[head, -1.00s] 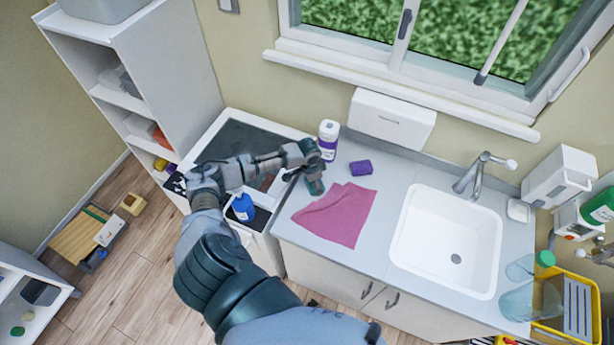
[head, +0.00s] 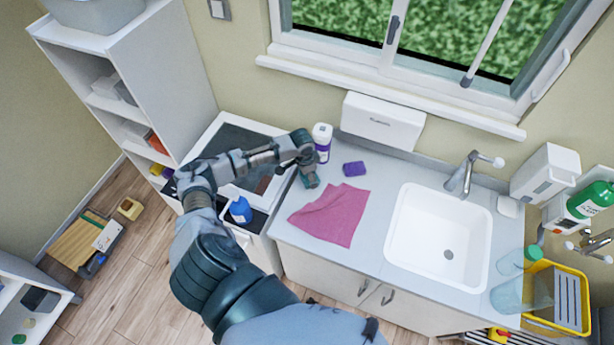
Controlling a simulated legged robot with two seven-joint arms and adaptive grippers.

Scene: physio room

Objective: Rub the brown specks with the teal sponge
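My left gripper (head: 309,180) points down over the counter, close to the left edge of the pink cloth (head: 332,215). Its tip is a small dark teal-grey shape. I cannot tell whether that is only fingers or the teal sponge between them. No other teal sponge is clear in view. A purple sponge-like block (head: 354,168) lies to the right of the gripper. I cannot make out separate brown specks. A brownish patch (head: 263,184) shows beside my forearm on the unit left of the counter. My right gripper is not in view.
A white tub with a purple label (head: 322,141) stands right behind the gripper. A blue bottle (head: 240,209) stands left of the counter. The sink (head: 437,235) is on the right, with a tap (head: 463,175) behind. The counter (head: 384,185) is bare between cloth and sink.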

